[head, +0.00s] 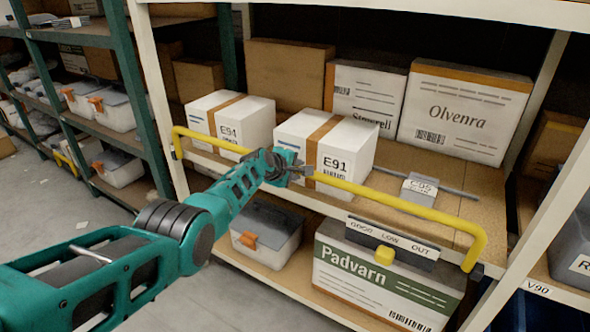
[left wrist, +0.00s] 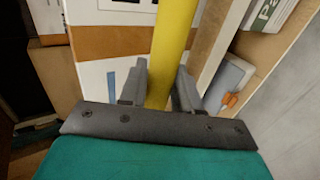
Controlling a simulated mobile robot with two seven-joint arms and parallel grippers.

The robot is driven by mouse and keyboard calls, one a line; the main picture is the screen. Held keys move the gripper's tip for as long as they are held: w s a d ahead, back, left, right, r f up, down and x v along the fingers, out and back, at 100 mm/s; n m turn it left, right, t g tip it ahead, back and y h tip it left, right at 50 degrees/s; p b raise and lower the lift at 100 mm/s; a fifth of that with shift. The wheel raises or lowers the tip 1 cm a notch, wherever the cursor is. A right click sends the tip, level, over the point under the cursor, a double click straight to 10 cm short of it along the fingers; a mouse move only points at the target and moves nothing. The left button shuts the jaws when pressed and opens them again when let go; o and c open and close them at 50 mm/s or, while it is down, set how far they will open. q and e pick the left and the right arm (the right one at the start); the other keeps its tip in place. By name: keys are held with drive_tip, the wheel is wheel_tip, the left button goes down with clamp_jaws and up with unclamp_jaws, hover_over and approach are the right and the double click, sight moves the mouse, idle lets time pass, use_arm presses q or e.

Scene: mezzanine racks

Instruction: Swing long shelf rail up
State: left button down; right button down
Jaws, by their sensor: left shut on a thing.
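The long yellow shelf rail (head: 392,210) runs across the front of the middle shelf, with bent ends at the left and right uprights. My left gripper (head: 300,172) is shut on the rail near its middle, in front of the white box marked E91. In the left wrist view the yellow rail (left wrist: 174,45) passes between the two grey fingers (left wrist: 160,92). The rail stands in front of the shelf boxes, a little above the shelf edge at its right part. My right gripper is not in view.
White boxes E94 (head: 230,120) and E91 (head: 345,160) stand behind the rail, with a small box (head: 419,188) and a grey rod (head: 445,188) to the right. Below are a Padvarn box (head: 375,285), a label strip (head: 392,240) and a grey bin (head: 265,235). Floor at left is mostly clear.

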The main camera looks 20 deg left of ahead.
use_arm(q)
drive_tip(key=c, duration=0.9)
unclamp_jaws()
drive_tip(key=shift+s+r, duration=0.1)
drive_tip(key=shift+r, duration=0.05)
drive_tip(key=shift+p+v, duration=1.55)
drive_tip(key=shift+v, duration=4.75)
